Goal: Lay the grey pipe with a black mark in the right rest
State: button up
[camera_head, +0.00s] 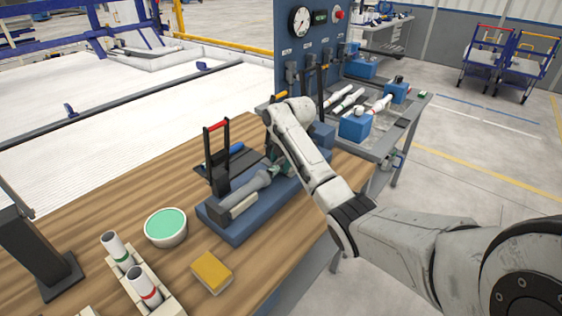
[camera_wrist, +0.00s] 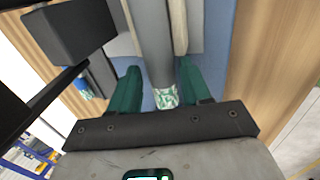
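A grey pipe (camera_head: 247,192) lies on a blue base (camera_head: 232,232), beside a pale block (camera_head: 238,207). In the wrist view the grey pipe (camera_wrist: 153,35) runs between two pale strips, and its near end shows a green and white pattern. I see no black mark on it. My gripper (camera_wrist: 162,80) has its two green fingers on either side of the pipe's near end, with gaps that look open. In the head view my arm mostly hides the gripper and the far part of the base. I cannot tell which rest is the right one.
A black upright with a red top (camera_head: 216,152) stands by the base. A bowl with green contents (camera_head: 166,226), a yellow block (camera_head: 211,271) and a pale rack with banded pipes (camera_head: 138,275) are nearer. A grey bench (camera_head: 410,120) with more pipes stands beyond.

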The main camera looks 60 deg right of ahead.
jog(key=shift+o, duration=1.1)
jog(key=shift+r, duration=0.15)
jog(key=v, duration=1)
jog(key=shift+s+r, duration=0.2)
jog(key=shift+r, duration=0.05)
